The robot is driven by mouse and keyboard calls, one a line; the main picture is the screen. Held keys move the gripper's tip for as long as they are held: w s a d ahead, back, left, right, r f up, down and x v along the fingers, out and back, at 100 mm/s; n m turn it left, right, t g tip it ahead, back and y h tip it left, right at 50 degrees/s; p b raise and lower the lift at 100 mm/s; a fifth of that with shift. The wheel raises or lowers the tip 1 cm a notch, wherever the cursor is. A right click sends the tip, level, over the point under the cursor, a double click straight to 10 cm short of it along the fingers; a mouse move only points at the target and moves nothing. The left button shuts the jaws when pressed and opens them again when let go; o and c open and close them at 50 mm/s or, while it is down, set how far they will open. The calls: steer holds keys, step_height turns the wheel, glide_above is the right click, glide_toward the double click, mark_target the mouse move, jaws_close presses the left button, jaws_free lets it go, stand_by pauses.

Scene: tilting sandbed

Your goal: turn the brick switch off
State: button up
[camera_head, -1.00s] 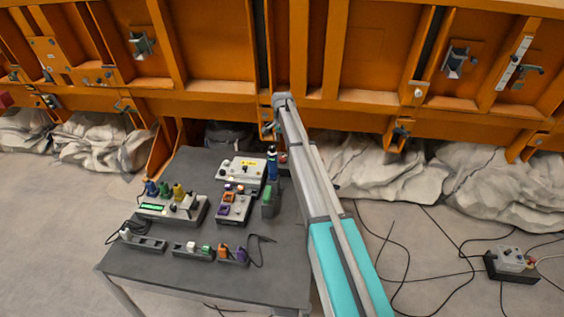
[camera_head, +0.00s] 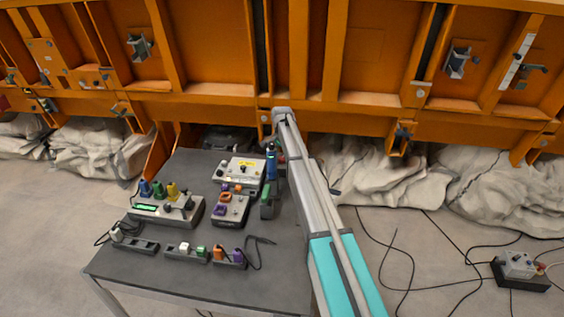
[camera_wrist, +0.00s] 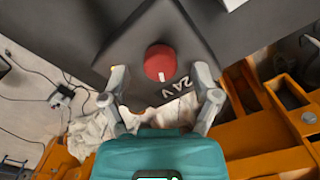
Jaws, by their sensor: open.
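The brick-red round knob (camera_wrist: 159,63) sits on a dark housing (camera_wrist: 130,50) in the wrist view. A white mark on the knob points down in the picture, and a white "24V" label lies just below right of it. My gripper (camera_wrist: 160,85) is open, with one finger on each side of the knob in the picture. I cannot tell whether the fingers touch it.
The dark table (camera_head: 210,284) carries a console with a green display (camera_head: 165,210), a white box (camera_head: 240,171), a small box with orange and purple knobs (camera_head: 231,210), a blue bottle (camera_head: 271,165) and socket strips (camera_head: 186,254). An orange steel wall (camera_head: 220,105) stands behind. Cables lie on the floor.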

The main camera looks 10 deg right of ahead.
steer(key=shift+f+b, duration=0.3)
steer(key=shift+f, duration=0.15)
jaws_close()
stand_by(0.3)
